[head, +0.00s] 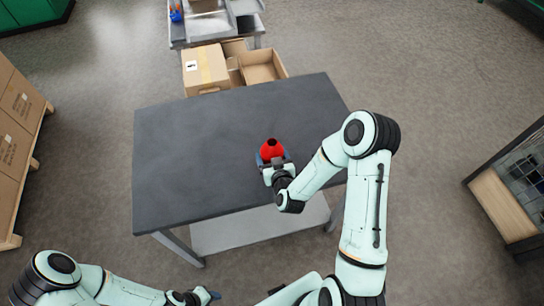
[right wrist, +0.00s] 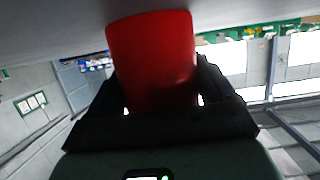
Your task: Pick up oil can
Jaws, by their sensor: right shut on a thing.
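The red oil can (head: 271,149) is at the right part of the dark grey table (head: 190,140) in the head view. My right gripper (head: 271,160) is shut on it from the near side. In the right wrist view the red can (right wrist: 153,60) fills the space between the two dark fingers (right wrist: 160,105). Whether the can touches the tabletop cannot be told. My left gripper (head: 207,297) is low at the bottom of the head view, away from the table; its fingers are too small to read.
Stacked cartons (head: 18,105) are at the left. A wooden-sided rack (head: 503,205) stands at the right. The left of the tabletop is clear.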

